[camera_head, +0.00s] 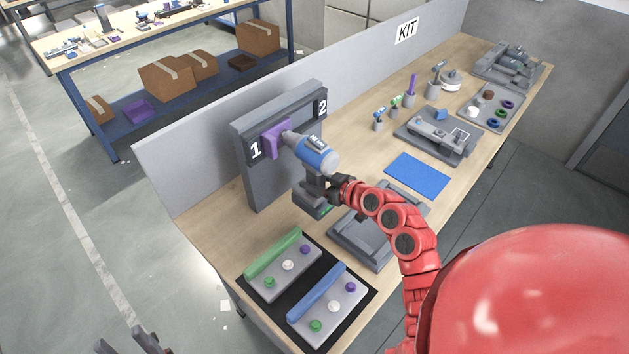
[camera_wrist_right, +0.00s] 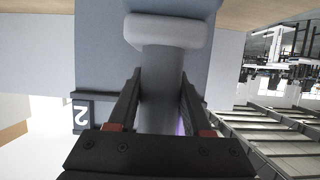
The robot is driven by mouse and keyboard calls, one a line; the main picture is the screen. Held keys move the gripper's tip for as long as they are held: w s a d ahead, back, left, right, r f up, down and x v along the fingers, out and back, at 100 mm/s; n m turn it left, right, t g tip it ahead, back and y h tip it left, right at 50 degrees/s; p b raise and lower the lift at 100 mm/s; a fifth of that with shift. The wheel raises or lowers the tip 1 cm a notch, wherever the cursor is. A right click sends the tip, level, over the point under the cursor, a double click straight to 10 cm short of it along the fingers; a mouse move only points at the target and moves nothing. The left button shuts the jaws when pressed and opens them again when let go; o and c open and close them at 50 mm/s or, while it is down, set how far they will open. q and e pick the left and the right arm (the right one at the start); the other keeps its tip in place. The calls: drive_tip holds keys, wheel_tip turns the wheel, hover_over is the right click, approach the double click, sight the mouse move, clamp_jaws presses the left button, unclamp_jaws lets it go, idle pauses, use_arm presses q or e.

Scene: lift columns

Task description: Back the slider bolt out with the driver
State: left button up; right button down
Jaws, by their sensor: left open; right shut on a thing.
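My right gripper (camera_head: 335,188) is shut on the handle of the blue and grey driver (camera_head: 316,154). In the right wrist view, the grey driver handle (camera_wrist_right: 160,85) stands between its two black fingers. The driver's nose points left at the purple slider (camera_head: 273,141) on a grey upright fixture (camera_head: 264,188), by its mark 1. The nose hides the bolt, so I cannot tell whether the bit touches it. Mark 2 is at the fixture's right end. My left gripper (camera_head: 126,341) is open and empty at the bottom left, beyond the table's front edge.
A black mat (camera_head: 293,292) carries two grey plates with green and blue bars and coloured knobs. A grey cradle (camera_head: 361,240) lies under my right arm. A blue mat (camera_head: 418,175) and other fixtures sit farther back. A grey partition (camera_head: 190,160) runs behind the fixture.

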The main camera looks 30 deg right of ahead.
drive_tip(key=shift+w+a+r, duration=0.1)
drive_tip(key=shift+w+a, duration=0.05)
drive_tip(key=shift+w, duration=0.4)
idle(0.8)
drive_tip(key=shift+b, duration=1.25)
idle(0.9)
drive_tip(key=shift+s+r+b, duration=0.2)
drive_tip(key=shift+r+b, duration=0.1)
drive_tip(key=shift+b, duration=0.2)
idle(0.8)
drive_tip(key=shift+s+r+b, duration=0.1)
drive_tip(key=shift+s+b, duration=0.05)
drive_tip(key=shift+b, duration=0.5)
idle(0.7)
drive_tip(key=shift+s, duration=0.1)
drive_tip(key=shift+s+d+f, duration=0.2)
drive_tip(key=shift+f, duration=0.05)
drive_tip(key=shift+s+d+r+b, duration=0.1)
drive_tip(key=shift+s+d+b, duration=0.05)
drive_tip(key=shift+s, duration=0.35)
drive_tip(key=shift+s+d+b, duration=0.15)
drive_tip(key=shift+s, duration=0.35)
drive_tip(key=shift+s+d+f, duration=0.25)
drive_tip(key=shift+s+d, duration=0.05)
drive_tip(key=shift+s, duration=0.35)
drive_tip(key=shift+s+d, duration=0.15)
drive_tip(key=shift+s, duration=0.35)
